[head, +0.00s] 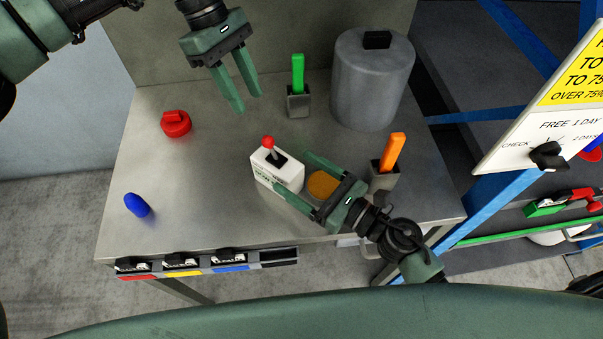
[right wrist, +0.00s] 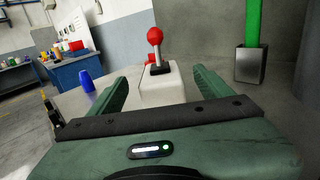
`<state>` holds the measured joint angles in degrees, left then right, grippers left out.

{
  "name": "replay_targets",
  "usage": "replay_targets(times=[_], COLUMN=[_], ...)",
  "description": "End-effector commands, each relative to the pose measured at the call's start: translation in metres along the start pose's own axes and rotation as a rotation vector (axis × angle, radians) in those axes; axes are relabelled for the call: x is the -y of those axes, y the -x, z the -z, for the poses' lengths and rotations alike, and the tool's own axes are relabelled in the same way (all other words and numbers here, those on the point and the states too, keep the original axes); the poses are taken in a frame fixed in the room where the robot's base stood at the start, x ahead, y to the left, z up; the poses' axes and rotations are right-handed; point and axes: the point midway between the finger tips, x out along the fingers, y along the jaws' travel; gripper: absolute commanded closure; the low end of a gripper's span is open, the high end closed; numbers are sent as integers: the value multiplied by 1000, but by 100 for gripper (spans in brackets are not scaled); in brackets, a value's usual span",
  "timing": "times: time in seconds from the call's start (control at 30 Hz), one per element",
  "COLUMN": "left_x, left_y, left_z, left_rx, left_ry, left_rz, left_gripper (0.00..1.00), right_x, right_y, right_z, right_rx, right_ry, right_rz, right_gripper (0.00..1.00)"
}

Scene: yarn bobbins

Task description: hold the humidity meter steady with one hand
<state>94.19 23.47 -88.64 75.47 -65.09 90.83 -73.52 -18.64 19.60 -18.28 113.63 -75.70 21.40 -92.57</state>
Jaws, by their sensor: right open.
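The humidity meter appears to be the white box (head: 266,176) with a red-knobbed lever, upright on the grey table. It also shows in the right wrist view (right wrist: 165,88), straight ahead between the fingers. My right gripper (head: 293,171) is open, with its fingertips at either side of the box's near end; I cannot tell whether they touch it. My left gripper (head: 247,102) hangs above the back of the table, its fingers apart and empty, away from the box. The box's lettering is too small to read.
A red knobbed object (head: 176,124) and a blue one (head: 137,205) stand left. An orange disc (head: 322,184) lies under my right gripper. The left middle tabletop is clear.

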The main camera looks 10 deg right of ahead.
Motion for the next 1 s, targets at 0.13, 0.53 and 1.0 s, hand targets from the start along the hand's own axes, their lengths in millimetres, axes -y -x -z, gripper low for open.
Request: replay_targets(times=[0.13,0.53,1.0], left_x=[0,0,0], left_y=[0,0,0], left_z=[0,0,0], left_rx=[0,0,0], left_ry=[0,0,0], left_rz=[0,0,0], left_gripper=[64,64,64], right_x=[2,2,1], right_y=[-14,-69,-76], right_z=[2,3,3], right_rx=[-6,-6,-7], right_ry=[6,3,3], right_rz=[0,2,1], right_gripper=[20,20,39])
